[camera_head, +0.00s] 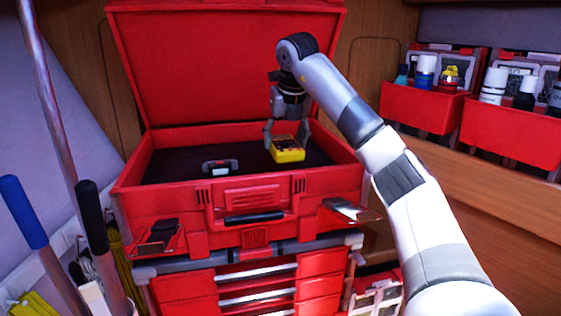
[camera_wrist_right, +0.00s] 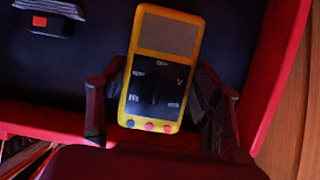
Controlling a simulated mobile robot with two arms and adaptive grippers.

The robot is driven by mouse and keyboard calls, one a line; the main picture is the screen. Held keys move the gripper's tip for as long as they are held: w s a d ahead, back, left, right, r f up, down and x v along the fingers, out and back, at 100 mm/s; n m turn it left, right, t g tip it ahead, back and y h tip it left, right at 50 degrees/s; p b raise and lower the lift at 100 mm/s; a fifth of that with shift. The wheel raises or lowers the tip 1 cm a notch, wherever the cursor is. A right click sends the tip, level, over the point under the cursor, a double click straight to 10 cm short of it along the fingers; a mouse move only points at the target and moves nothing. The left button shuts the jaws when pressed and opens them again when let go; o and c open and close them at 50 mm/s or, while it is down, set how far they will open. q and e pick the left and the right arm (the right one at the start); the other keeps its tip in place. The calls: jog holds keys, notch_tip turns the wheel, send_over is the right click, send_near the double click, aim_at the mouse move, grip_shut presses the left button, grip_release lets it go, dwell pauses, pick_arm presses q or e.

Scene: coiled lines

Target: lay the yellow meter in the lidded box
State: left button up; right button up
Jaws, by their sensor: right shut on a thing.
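The yellow meter (camera_head: 287,150) is inside the red lidded box (camera_head: 145,187), toward its right side. The box's lid (camera_head: 230,62) stands open at the back. My right gripper (camera_head: 286,138) reaches down into the box and is shut on the meter. In the right wrist view the meter (camera_wrist_right: 160,68) lies between the two fingers, its grey screen and dark dial facing the camera. The box's dark floor is close below it; I cannot tell whether they touch. My left gripper is not in view.
A small dark and grey item (camera_head: 220,167) lies in the box, left of the meter. Red bins (camera_head: 422,106) with bottles hang on the right wall. Long-handled tools (camera_head: 92,215) stand at the left. The box rests on a red drawer cabinet (camera_head: 185,288).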

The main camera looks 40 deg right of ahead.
aim_at(284, 161)
jog(key=shift+s+a+f, duration=0.1)
jog(key=shift+s+f, duration=0.05)
jog(key=shift+f, duration=0.75)
notch_tip(284, 161, down, 4)
jog(key=shift+a+r+p, duration=0.1)
jog(key=shift+p, duration=0.5)
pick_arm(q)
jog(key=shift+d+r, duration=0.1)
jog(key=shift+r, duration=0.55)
pick_arm(e)
jog(key=shift+f, duration=0.2)
jog(key=o, duration=1.4)
